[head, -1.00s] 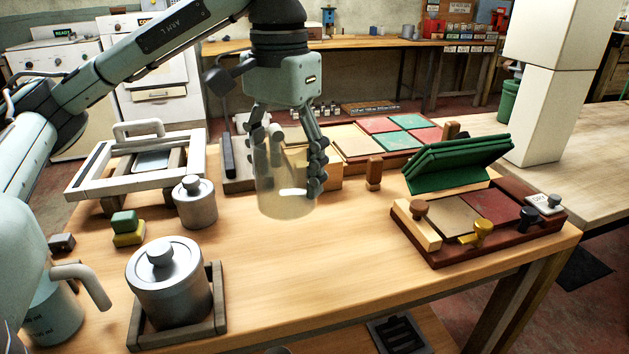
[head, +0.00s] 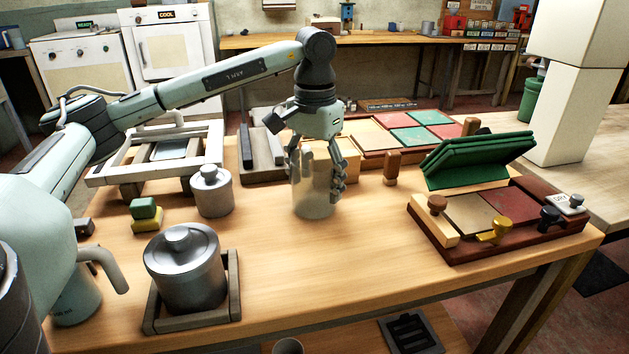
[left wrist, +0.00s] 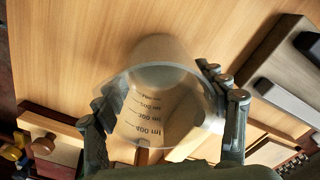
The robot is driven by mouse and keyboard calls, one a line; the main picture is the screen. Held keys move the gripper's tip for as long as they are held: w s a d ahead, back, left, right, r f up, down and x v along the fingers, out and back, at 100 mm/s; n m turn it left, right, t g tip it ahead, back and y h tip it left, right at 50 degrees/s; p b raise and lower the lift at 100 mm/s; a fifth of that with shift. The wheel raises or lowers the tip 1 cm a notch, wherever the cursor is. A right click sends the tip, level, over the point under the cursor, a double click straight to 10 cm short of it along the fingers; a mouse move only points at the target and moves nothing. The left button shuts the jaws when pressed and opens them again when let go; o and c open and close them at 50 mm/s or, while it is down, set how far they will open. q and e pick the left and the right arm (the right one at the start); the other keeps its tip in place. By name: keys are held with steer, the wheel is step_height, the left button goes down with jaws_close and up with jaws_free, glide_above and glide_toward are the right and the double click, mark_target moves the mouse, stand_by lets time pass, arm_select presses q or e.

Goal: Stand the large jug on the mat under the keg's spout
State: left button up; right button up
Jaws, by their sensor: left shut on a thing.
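My left gripper (head: 318,178) is shut on a clear measuring jug (head: 314,197) and points down over the middle of the table. In the left wrist view the jug (left wrist: 155,100) is between the fingers, with dark volume marks on its wall. Its base is at or just above the wood; I cannot tell if it touches. A second, grey-green jug (head: 76,303) with a pale handle stands at the lower left, partly hidden by my arm. I cannot make out a keg spout or a mat for certain. My right gripper is out of view.
A lidded metal pot (head: 187,270) sits in a wooden frame at the front left, with a smaller lidded can (head: 211,193) behind. A wooden peg (head: 391,168) and a red-brown board with knobs (head: 500,228) are to the right. The front middle is clear.

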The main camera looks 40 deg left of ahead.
arm_select(q)
steer(key=shift+f, duration=0.25)
steer(key=o, duration=1.8)
